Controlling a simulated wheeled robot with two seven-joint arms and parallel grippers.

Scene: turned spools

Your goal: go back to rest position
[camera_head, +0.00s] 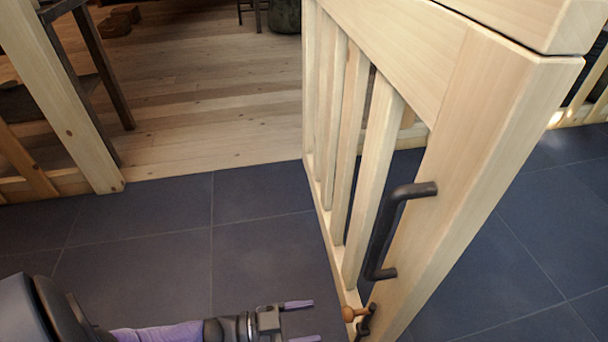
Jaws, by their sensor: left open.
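My left gripper (301,322) shows at the bottom middle of the head view, its arm coming in from the lower left. Its two fingers point right and are apart, with nothing between them. The open wooden gate (458,190) stands to the right of it, with a dark handle (388,230) on its end post. A gap lies between the fingertips and the gate. A small brown knob (351,313) sits low by the post, close to the fingertips. My right gripper does not show.
Dark tiles (150,235) cover the floor on the near side, and a bare plank floor (220,100) lies beyond. A wooden post (70,110) with railing stands at the left. Dark furniture legs (105,65) stand behind it.

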